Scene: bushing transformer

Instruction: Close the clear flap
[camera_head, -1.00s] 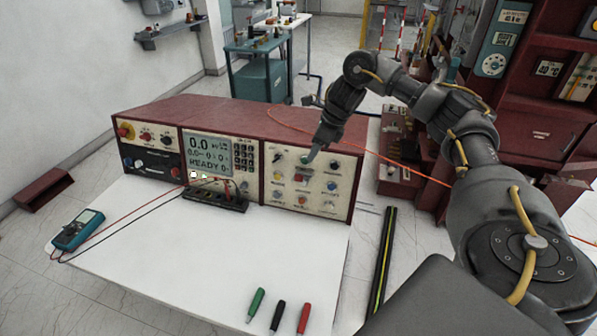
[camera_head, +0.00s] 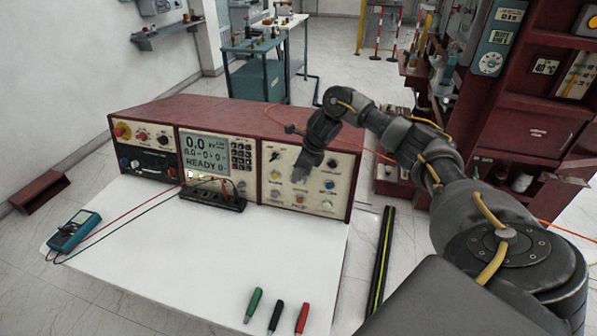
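The red test console (camera_head: 225,112) stands at the back of the white table. Its right-hand panel (camera_head: 337,199) carries several coloured knobs and buttons. My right gripper (camera_head: 299,179) is at the middle of this panel, pointing down and left, and it covers the controls there. I cannot make out the clear flap; it is too small or hidden behind the gripper. Whether the gripper touches the panel or is open or shut cannot be told. My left gripper is not in view.
A blue-green multimeter (camera_head: 74,231) with leads lies at the table's left. A black terminal block (camera_head: 212,196) stands before the display. Green, black and red probes (camera_head: 275,316) lie at the front. The middle of the white table (camera_head: 190,262) is clear.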

